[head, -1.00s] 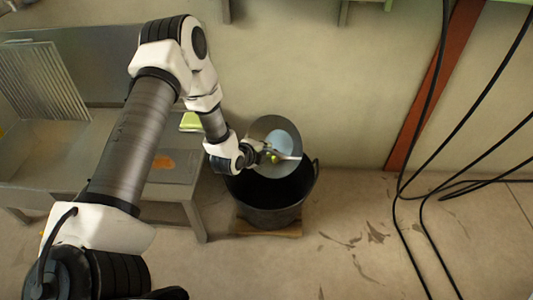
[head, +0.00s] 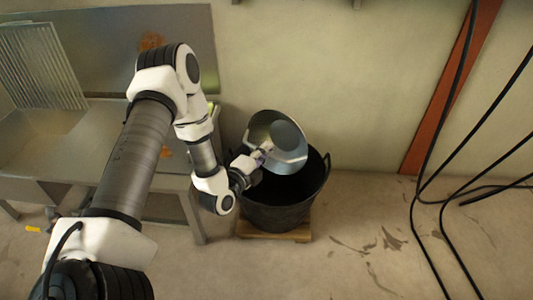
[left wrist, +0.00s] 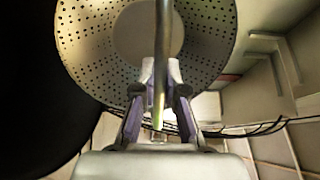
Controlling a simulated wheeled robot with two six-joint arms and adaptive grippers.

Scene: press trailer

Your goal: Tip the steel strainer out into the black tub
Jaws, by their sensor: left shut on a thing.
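The steel strainer (head: 289,157) is in my left gripper (head: 260,156), steeply tilted over the back of the black tub (head: 283,214). In the left wrist view, the strainer's perforated wall (left wrist: 88,38) and round plain centre fill the top, and its handle runs down between the fingers of my left gripper (left wrist: 158,85). The gripper is shut on that handle. The tub stands upright and its inside is dark; I cannot tell what it holds. No contents of the strainer can be made out. My right gripper is not in view.
The tub stands on a wooden board (head: 272,236) against the pale wall. A steel sink bench (head: 95,180) with a ribbed panel (head: 43,66) is at left. Black cables (head: 438,160) hang at right. The floor right of the tub is clear but stained.

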